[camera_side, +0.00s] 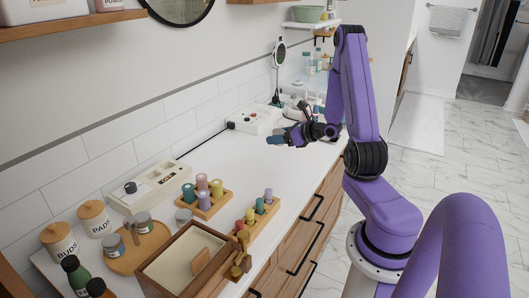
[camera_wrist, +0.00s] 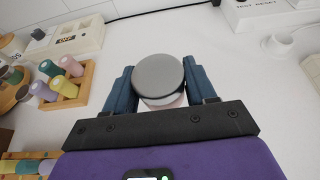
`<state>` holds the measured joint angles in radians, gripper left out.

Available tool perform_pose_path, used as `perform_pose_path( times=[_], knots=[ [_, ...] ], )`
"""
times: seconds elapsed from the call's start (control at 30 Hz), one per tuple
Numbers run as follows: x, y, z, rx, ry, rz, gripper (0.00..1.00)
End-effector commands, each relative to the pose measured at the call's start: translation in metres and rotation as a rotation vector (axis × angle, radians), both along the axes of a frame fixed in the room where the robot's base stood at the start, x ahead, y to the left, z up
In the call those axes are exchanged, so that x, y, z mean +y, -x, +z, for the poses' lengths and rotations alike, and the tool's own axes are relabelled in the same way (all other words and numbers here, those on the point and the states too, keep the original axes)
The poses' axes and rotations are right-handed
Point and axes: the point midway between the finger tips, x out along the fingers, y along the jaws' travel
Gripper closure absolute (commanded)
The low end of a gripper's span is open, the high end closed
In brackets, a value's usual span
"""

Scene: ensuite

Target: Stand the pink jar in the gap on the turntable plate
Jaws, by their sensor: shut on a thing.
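The pink jar (camera_wrist: 172,102) has a round grey lid and sits between the blue fingers of my gripper (camera_wrist: 159,75) in the wrist view. My gripper is shut on it. Only a little of the pink side shows below the lid. In the side view my gripper (camera_side: 284,139) is over the far part of the white counter, and I cannot make out the jar clearly there. The wooden turntable plate (camera_side: 124,263) is at the near left of the counter, well away from my gripper. Grey-lidded jars (camera_side: 142,219) stand on it; its gap is hard to make out.
A wooden rack of coloured rollers (camera_side: 207,203), a second rack of small bottles (camera_side: 258,222) and a wooden box (camera_side: 185,262) stand near the plate. Canisters (camera_side: 95,218) stand behind it. A white device (camera_side: 254,120) is by the wall. The mid counter is clear.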

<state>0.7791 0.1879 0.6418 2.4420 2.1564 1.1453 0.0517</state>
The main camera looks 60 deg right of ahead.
Motion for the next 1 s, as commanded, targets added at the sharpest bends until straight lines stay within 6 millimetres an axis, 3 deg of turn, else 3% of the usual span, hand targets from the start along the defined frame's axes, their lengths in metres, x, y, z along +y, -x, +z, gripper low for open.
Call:
perform_pose_path(
  times=[0.3, 0.5, 0.83, 1.0],
  knots=[
    [-0.034, -0.051, -0.030, 0.000, -0.001, 0.003, 0.76],
    [-0.048, -0.069, -0.060, 0.000, -0.002, 0.001, 0.76],
    [-0.059, -0.085, -0.082, 0.000, 0.001, 0.001, 0.76],
    [-0.060, -0.087, -0.103, 0.001, -0.004, 0.001, 0.76]
  ],
)
